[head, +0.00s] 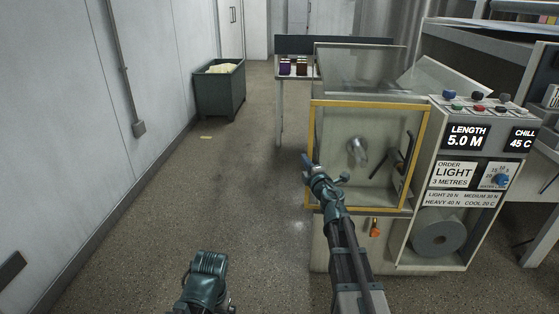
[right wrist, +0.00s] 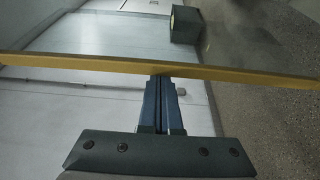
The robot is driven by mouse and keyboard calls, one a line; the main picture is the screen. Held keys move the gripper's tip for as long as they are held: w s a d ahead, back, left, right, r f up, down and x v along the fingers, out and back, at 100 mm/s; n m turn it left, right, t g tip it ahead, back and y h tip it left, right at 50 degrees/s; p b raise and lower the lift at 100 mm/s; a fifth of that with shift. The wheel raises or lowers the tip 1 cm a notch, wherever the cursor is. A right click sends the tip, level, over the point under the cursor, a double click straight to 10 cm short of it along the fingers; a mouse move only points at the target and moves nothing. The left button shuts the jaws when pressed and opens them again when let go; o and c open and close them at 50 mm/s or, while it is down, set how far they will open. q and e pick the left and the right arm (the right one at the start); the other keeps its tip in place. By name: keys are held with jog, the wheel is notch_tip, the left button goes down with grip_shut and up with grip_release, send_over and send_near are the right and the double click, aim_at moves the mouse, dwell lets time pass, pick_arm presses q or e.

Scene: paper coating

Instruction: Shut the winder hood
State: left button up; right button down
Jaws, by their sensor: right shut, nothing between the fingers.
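The winder hood is a clear panel with a yellow frame (head: 368,103) on the front of the grey winder. In the head view the frame surrounds the front opening, with a metal spindle (head: 358,150) seen through it. I cannot tell whether a gap remains between frame and body. My right gripper (head: 308,164) is shut and empty at the frame's left side bar. In the right wrist view the shut fingertips (right wrist: 160,78) meet or nearly meet the yellow bar (right wrist: 230,72); contact is unclear. My left gripper is not seen; only a part of my left arm shows at the bottom.
A control panel (head: 466,166) with readouts and knobs stands right of the hood, above a grey roll (head: 439,238). A green bin (head: 220,90) stands by the left wall. A side table with small coloured blocks (head: 293,67) is behind. The floor left of the winder is clear.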

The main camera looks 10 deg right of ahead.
jog(key=d, duration=0.2)
jog(key=s+d, duration=0.1)
jog(key=d, duration=0.3)
jog(key=shift+s, duration=0.4)
jog(key=shift+d, duration=0.1)
send_near(323, 160)
jog(key=a, duration=0.4)
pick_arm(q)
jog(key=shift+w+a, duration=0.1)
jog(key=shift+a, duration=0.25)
pick_arm(e)
jog(key=shift+w+a, duration=0.15)
